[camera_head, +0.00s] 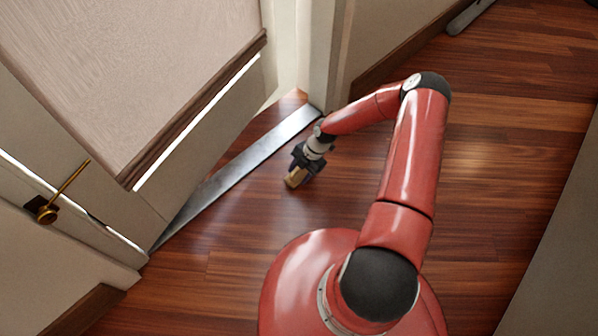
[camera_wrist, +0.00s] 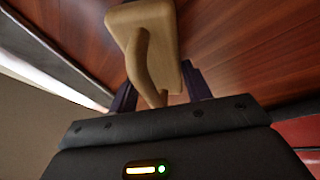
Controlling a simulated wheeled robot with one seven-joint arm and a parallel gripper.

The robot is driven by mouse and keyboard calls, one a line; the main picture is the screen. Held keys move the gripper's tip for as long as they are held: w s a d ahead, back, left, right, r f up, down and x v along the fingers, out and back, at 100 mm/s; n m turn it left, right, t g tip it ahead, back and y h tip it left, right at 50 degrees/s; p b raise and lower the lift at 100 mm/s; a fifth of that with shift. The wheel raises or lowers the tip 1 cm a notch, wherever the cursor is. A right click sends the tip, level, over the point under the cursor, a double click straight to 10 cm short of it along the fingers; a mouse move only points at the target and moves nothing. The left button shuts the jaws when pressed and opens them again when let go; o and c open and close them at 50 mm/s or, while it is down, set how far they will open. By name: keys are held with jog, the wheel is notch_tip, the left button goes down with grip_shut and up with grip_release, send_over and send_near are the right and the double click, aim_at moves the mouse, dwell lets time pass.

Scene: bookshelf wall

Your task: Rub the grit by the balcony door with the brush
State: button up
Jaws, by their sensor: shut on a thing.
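My gripper (camera_head: 298,170) is low over the wooden floor, just right of the metal door sill. It is shut on a tan wooden brush (camera_head: 295,178). In the wrist view the brush (camera_wrist: 133,17) shows its pale block and curved handle, with the handle between the dark fingers of my gripper (camera_wrist: 155,98). The bristles are hidden, and I cannot tell whether the brush touches the floor. The balcony door (camera_head: 215,140) with its blind stands at the left. I cannot make out any grit on the floor.
The metal sill (camera_head: 235,172) runs diagonally along the door's foot. A brass door handle (camera_head: 65,192) juts out at the lower left. A white door frame (camera_head: 318,55) and wall with dark skirting (camera_head: 400,52) stand at the back. The wooden floor (camera_head: 500,150) at the right is clear.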

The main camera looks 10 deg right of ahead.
jog(key=shift+w+a+r+p, duration=0.1)
jog(key=shift+r+p, duration=1.3)
jog(key=shift+r, duration=1.45)
jog(key=shift+r, duration=0.1)
jog(key=shift+r+p, duration=0.85)
jog(key=shift+r, duration=0.55)
